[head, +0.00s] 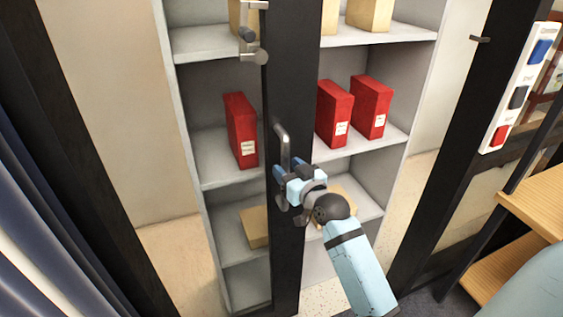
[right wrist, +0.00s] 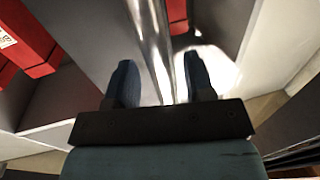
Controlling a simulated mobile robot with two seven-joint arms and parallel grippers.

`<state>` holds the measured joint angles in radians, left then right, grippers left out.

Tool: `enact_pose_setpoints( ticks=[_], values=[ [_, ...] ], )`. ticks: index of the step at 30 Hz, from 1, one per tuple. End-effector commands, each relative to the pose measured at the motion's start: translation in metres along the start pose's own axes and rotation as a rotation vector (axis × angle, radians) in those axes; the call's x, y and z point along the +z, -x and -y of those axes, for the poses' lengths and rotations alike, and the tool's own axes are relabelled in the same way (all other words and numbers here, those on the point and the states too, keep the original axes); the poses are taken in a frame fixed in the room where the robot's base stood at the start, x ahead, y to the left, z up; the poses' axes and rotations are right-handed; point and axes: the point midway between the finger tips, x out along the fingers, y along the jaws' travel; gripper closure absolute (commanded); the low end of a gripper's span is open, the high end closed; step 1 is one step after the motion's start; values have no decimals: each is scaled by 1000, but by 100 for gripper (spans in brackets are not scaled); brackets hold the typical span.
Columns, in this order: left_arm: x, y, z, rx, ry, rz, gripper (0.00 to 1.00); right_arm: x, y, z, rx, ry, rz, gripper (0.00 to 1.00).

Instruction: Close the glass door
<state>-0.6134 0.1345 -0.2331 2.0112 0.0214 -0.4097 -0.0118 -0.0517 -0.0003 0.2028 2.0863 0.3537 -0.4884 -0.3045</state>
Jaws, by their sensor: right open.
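The glass door's dark stile (head: 293,70) stands upright in front of a grey shelf unit in the head view. Its long metal handle (head: 284,146) is on the stile, and it also shows in the right wrist view (right wrist: 155,45) as a shiny bar. My right gripper (head: 281,174) is at the lower part of the handle. Its blue fingers are open, one on each side of the bar, with gaps visible. The arm hides part of the stile's right side. How far the door stands open is hard to tell. My left gripper is out of view.
The grey shelf unit (head: 220,49) behind holds several red boxes (head: 241,130) and tan boxes. A switch panel (head: 520,88) is on the right dark post. Wooden shelves (head: 535,200) stand at the right edge, and a dark striped curtain (head: 40,230) hangs at left.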

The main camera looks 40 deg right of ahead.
Motion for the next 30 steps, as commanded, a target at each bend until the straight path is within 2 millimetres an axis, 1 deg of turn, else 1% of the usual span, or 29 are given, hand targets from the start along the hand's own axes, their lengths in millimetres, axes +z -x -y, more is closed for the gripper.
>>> enact_pose_setpoints(
  ticks=[1,3,6,10,17,18,20,21,24,30],
  values=[
    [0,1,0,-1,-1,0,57,-1,-9,0,0,-2,-1,52],
    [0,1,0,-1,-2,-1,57,0,-18,0,0,-1,0,52],
    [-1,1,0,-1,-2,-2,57,0,-27,0,0,0,0,52],
    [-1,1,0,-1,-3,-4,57,0,-32,0,0,0,1,52],
    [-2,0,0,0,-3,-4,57,0,-33,0,0,0,1,52],
    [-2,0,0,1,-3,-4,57,0,-33,0,0,0,1,56],
    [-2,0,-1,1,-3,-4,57,0,-32,0,0,0,1,70],
    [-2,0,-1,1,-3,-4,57,0,-32,0,0,0,1,79],
    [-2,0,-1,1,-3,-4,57,0,-32,0,0,0,1,100],
    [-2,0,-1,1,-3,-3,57,0,-33,0,0,1,1,100]
  ],
)
